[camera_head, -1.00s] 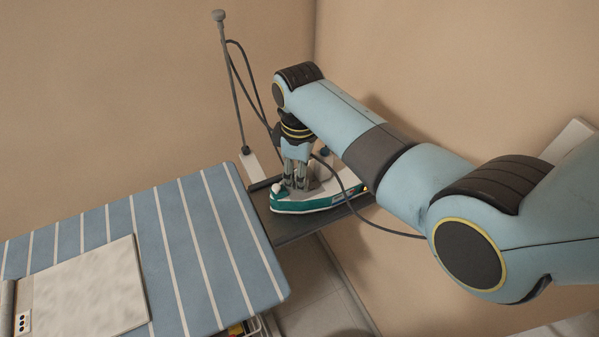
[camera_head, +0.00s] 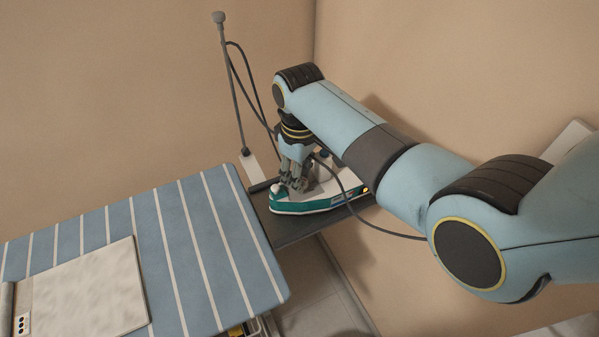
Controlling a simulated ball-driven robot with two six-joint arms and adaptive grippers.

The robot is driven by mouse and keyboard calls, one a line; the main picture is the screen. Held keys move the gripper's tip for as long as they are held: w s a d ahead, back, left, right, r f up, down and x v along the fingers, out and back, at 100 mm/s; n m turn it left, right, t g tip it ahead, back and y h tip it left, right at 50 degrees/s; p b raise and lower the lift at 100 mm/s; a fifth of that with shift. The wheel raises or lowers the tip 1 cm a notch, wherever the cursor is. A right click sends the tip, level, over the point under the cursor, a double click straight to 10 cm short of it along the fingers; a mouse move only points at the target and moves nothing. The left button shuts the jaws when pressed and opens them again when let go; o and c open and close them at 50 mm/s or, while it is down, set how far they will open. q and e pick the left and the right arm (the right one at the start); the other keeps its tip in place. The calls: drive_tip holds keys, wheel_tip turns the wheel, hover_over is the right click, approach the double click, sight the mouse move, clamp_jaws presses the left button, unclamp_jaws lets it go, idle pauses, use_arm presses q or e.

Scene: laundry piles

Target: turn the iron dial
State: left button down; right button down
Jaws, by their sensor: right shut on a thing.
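The iron (camera_head: 318,204), teal below with a pale upper body, stands flat on a dark shelf (camera_head: 292,232) beyond the ironing board. My right gripper (camera_head: 295,186) points down at the iron's top, towards its left end. Its fingers are shut on the iron dial, which they hide almost fully. A small orange light (camera_head: 365,190) shows at the iron's right end. My left gripper is not in view.
A thin pole (camera_head: 234,95) carries a dark cord near the iron. Walls close in behind and right.

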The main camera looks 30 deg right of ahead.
drive_tip(key=c, duration=1)
unclamp_jaws()
drive_tip(key=shift+c, duration=0.2)
